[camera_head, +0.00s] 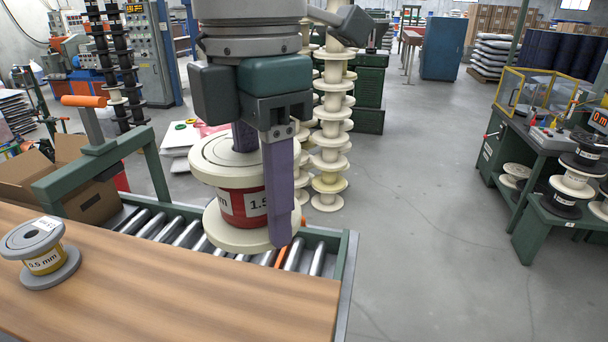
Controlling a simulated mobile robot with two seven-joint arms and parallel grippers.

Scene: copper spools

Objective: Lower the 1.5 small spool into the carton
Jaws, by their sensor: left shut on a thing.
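My left gripper (264,190) is shut on a spool (230,205) with cream flanges, a red winding and a white label that reads in part "1.5". The purple fingers clasp it, one in front and one mostly hidden behind. The spool is upright, held over the roller conveyor (180,228). An open cardboard carton (92,205) stands at the left, at the far side of the wooden table, partly hidden by the green frame. Its inside shows only in part. My right gripper is not in view.
A grey spool labelled 0.5 mm (42,252) stands on the wooden table (170,300) at the left. A green frame with an orange handle (84,101) rises beside the carton. Stacked cream spools (331,125) stand behind the held spool.

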